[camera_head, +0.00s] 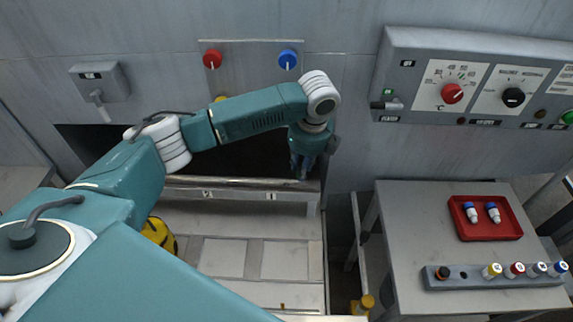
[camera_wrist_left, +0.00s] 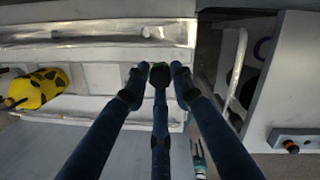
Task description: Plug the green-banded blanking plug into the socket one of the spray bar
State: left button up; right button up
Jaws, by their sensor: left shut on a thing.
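My left gripper (camera_head: 301,172) reaches to the right end of the dark wall opening, by the spray bar (camera_head: 235,183). The ledge below the bar carries the labels 2 (camera_head: 207,194) and 1 (camera_head: 271,196). The gripper is to the right of label 1. I cannot tell whether the held thing touches the bar. My right gripper is not in view.
On the right table (camera_head: 410,215), a grey rack (camera_head: 473,284) holds several plugs with coloured tops and shows an empty hole. A red tray (camera_head: 488,232) holds two blue-and-white pieces. A yellow-and-black object (camera_wrist_left: 40,88) lies left of the gripper. A control panel (camera_head: 480,85) hangs above the table.

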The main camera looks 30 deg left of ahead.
pick_arm(q)
jog(key=w+a+f+m+h+p, duration=0.1)
jog(key=w+a+f+m, duration=0.1)
jog(key=a+f+m, duration=0.3)
jog(key=a+m, duration=0.1)
jog(key=m, duration=0.3)
jog(key=shift+w+f+m+t, duration=0.2)
jog(key=shift+f+m+t, duration=0.1)
jog(key=shift+f+t, duration=0.1)
jog(key=shift+a, duration=0.1)
jog(key=shift+f+b, duration=0.95)
jog(key=shift+f, duration=0.2)
jog(key=shift+r+p, duration=0.1)
jog(key=shift+p, duration=0.7)
dwell(0.5)
jog(key=shift+f+b, duration=0.75)
jog(key=shift+f, duration=0.75)
